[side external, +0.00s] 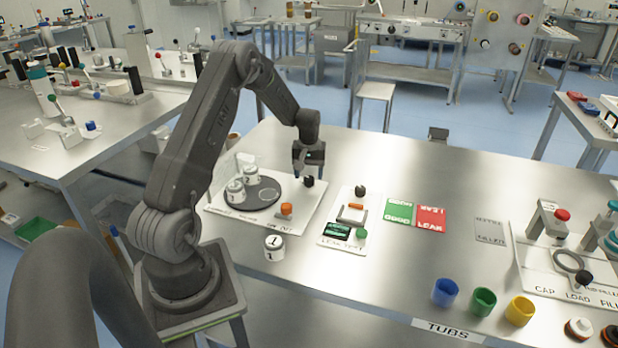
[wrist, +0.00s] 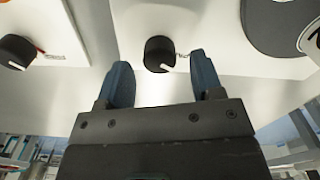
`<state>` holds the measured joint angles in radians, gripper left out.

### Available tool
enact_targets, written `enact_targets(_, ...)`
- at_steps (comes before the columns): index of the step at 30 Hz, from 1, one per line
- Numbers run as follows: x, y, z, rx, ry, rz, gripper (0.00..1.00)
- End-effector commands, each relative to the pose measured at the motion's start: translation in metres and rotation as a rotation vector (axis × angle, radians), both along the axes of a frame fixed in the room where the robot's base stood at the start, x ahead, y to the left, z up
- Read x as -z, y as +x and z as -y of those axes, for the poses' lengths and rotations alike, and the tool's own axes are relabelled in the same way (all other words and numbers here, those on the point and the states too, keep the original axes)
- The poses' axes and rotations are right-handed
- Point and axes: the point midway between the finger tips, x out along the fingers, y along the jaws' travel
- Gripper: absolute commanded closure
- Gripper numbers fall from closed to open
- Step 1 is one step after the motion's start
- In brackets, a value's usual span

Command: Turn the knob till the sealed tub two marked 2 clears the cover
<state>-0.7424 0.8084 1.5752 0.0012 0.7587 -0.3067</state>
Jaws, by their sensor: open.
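A black knob (side external: 308,181) stands at the right back of a white plate beside a dark round disc (side external: 262,203). In the wrist view the knob (wrist: 159,52) lies just beyond and between my fingertips, not gripped. My gripper (side external: 302,170) is open, just above the knob; it also shows in the wrist view (wrist: 161,72). Two white lidded tubs sit on the disc, a front one (side external: 235,191) and a back one (side external: 250,175). Their numbers are too small to read surely. A tub marked 1 (side external: 274,248) stands on the table.
An orange knob (side external: 286,209) stands on the disc's plate. To the right is a leak-test plate with another black knob (side external: 360,191) and a green button (side external: 361,234). Green (side external: 398,211) and red (side external: 431,218) mats lie further right.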

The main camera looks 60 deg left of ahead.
Motion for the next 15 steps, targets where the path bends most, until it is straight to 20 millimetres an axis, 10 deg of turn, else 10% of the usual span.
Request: enact_targets(15, 0.019, 0.0, 0.0, 0.0, 0.002, 0.001, 0.4)
